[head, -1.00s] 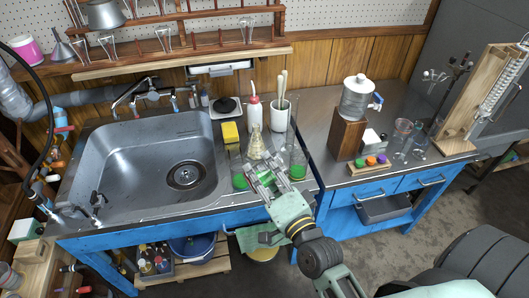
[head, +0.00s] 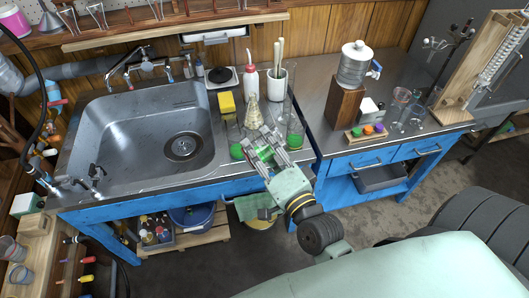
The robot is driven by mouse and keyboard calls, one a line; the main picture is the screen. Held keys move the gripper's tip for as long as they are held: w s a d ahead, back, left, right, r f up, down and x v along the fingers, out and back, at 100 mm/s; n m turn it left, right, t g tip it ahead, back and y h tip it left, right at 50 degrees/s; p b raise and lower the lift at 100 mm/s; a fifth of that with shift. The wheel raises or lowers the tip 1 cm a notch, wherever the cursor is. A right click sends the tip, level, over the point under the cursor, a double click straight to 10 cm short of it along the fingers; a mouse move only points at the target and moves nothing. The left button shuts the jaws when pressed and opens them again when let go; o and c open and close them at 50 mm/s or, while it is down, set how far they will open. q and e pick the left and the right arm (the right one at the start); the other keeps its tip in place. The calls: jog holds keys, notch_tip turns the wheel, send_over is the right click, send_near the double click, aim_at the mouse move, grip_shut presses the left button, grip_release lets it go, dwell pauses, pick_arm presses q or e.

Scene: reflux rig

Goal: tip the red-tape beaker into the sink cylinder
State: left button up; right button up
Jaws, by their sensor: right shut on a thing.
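My right gripper (head: 260,145) is over the counter at the right of the sink, its fingers closed around a small glass vessel with green liquid (head: 266,154). The fingers hide most of this vessel, and I cannot make out red tape on it. A tall clear glass cylinder (head: 292,110) with green at its foot stands upright just right of the gripper. Another glass with green at its base (head: 237,151) stands just left of the fingers. A conical, pale flask (head: 252,111) stands behind them. My left gripper is not in view.
The steel sink (head: 110,170) lies to the left, its basin empty. A yellow sponge (head: 227,103), a red-capped bottle (head: 250,85) and a white holder (head: 276,84) stand behind the glassware. A wooden block with a jar (head: 343,103) is on the right counter.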

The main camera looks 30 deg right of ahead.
jog(key=w+d+r+m+h, duration=0.1)
jog(key=w+d+r, duration=0.1)
jog(key=w+d, duration=0.3)
jog(key=w+d+r+h, duration=0.1)
jog(key=w+d, duration=0.4)
jog(key=w, duration=0.6)
jog(key=w+d+r+m+h, duration=0.1)
jog(key=w+d, duration=0.3)
jog(key=w, duration=0.5)
jog(key=shift+d+r+m, duration=0.3)
jog(key=shift+d+r, duration=0.1)
jog(key=shift+r, duration=0.5)
jog(key=shift+d+r+m+p, duration=0.1)
jog(key=shift+r+m+p, duration=0.2)
jog(key=shift+m, duration=0.3)
jog(key=shift+d+r+m+p, duration=0.2)
jog(key=shift+r+m+p, duration=0.4)
jog(key=shift+m, duration=0.4)
jog(key=shift+d+r+m+p, duration=0.15)
jog(key=shift+r+m+p, duration=0.05)
jog(key=shift+m+p, duration=0.3)
dwell(1.0)
